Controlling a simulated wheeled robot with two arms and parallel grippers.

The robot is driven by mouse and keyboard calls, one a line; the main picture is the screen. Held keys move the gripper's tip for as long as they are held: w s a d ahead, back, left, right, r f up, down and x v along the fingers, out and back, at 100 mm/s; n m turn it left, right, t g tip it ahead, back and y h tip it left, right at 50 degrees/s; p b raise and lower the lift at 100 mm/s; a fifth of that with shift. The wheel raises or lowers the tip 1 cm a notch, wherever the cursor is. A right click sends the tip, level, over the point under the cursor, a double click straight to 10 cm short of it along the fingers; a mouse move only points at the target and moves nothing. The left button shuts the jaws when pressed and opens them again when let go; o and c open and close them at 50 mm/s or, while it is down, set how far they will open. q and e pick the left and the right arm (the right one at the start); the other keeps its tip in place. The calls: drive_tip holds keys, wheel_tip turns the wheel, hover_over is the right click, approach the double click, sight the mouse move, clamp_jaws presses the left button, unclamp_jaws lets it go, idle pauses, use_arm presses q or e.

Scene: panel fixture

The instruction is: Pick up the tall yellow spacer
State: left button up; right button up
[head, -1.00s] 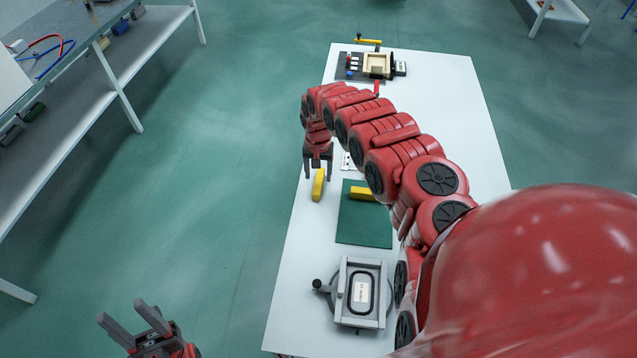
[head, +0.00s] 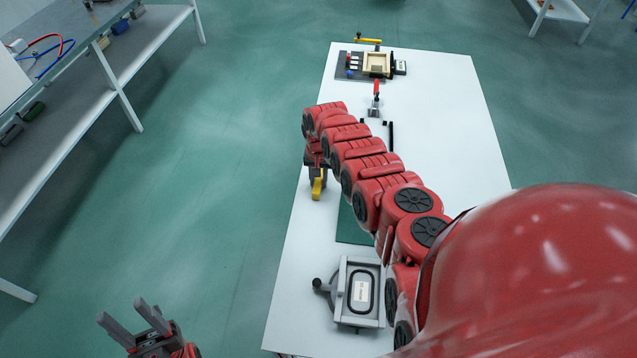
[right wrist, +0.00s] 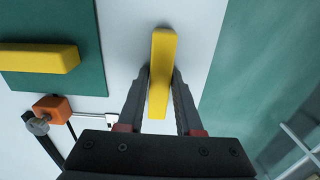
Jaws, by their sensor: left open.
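A long yellow spacer (right wrist: 162,75) lies between the two fingers of my right gripper (right wrist: 161,75) in the right wrist view. The fingers run along both sides of it, very close, but whether they press on it is not clear. In the head view the same spacer (head: 317,189) shows below my right gripper (head: 317,172), near the table's left edge. A second yellow spacer (right wrist: 40,58) lies on the green mat in the right wrist view; my right arm hides it in the head view. My left gripper (head: 133,312) is open and empty, off the table at lower left.
The green mat (head: 350,232) lies partly under my right arm. A grey fixture with a framed lid (head: 342,315) stands at the table's near end. A red-handled clamp (head: 375,95) and a tray fixture (head: 362,65) are at the far end. The table's right side is clear.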

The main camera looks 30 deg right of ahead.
clamp_jaws()
drive_tip(key=shift+r, duration=0.15)
